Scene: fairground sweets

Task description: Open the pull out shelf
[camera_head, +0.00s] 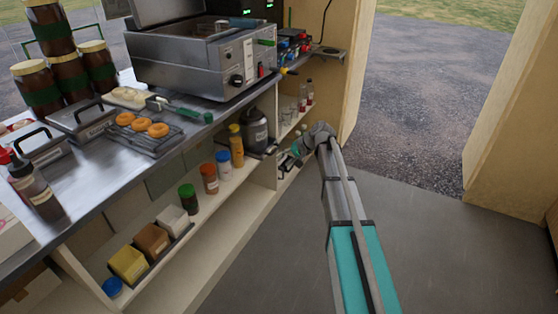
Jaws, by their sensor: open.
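My gripper (297,151) is at the right end of the under-counter shelving, small in the picture and partly hidden by its own wrist. It is open, and I see nothing held in it. It is in front of the narrow open compartment (283,122) below the fryer end of the counter. I cannot clearly make out a pull-out shelf or its handle there. Small dark and light items show beside the fingers. I cannot tell whether the fingers touch anything.
The metal counter (95,190) carries a fryer (195,62), jars, a sauce bottle (35,185) and a doughnut rack (140,136). The lower shelf (190,232) holds tubs, several spice jars and a dark canister (255,130). The grey floor (270,260) in front is clear.

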